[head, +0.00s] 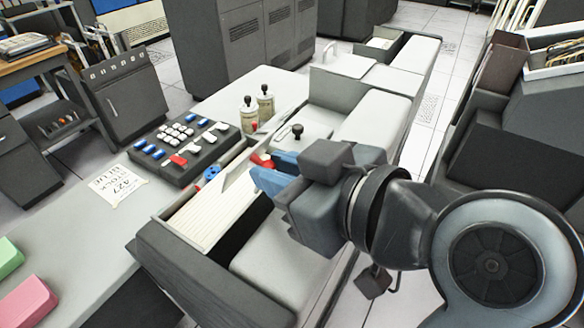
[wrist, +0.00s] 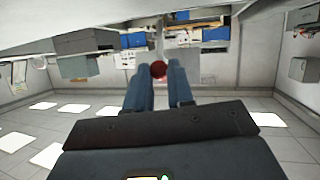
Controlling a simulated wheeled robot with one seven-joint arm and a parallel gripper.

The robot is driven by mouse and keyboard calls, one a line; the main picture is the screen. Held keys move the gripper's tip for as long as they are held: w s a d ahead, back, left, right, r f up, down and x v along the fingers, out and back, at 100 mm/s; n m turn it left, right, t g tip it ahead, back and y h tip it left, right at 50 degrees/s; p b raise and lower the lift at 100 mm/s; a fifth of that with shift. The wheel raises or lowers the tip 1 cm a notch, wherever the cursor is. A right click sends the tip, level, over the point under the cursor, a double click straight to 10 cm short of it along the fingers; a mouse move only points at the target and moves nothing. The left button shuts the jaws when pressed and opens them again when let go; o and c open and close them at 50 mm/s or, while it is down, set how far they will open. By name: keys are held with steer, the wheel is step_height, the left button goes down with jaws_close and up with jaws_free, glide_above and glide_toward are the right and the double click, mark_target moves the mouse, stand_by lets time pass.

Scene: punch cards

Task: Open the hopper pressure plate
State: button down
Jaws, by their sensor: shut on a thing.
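The hopper (head: 172,240) is a dark-edged trough in the middle of the head view, holding a row of cream punch cards (head: 208,218). A pale, tilted plate (head: 238,170), which looks like the pressure plate, stands at the far end of the cards. My gripper (head: 262,174) has blue fingers and reaches in from the right, beside this plate. It is shut on a red knob (head: 261,159). The knob also shows between the fingertips in the wrist view (wrist: 158,69). My fingers hide part of the knob and of the plate's right side.
A dark button panel (head: 187,145) lies left of the hopper. A black knob (head: 297,131) rises from the machine beyond my gripper. A paper note (head: 119,185) and pink and green blocks lie on the left desk.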

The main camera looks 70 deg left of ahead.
steer(key=shift+s+a+r+t+h+p, duration=0.35)
steer(key=shift+r+t+h+p, duration=0.2)
steer(key=shift+h+p, duration=0.35)
steer(key=shift+s+a+p, duration=0.1)
steer(key=shift+a+p, duration=0.1)
steer(key=shift+p, duration=0.25)
steer(key=shift+f, duration=0.1)
steer(key=c, duration=1)
jaws_free()
steer(key=shift+b+v, duration=0.3)
steer(key=shift+v, duration=3.55)
steer(key=shift+s+a, duration=0.1)
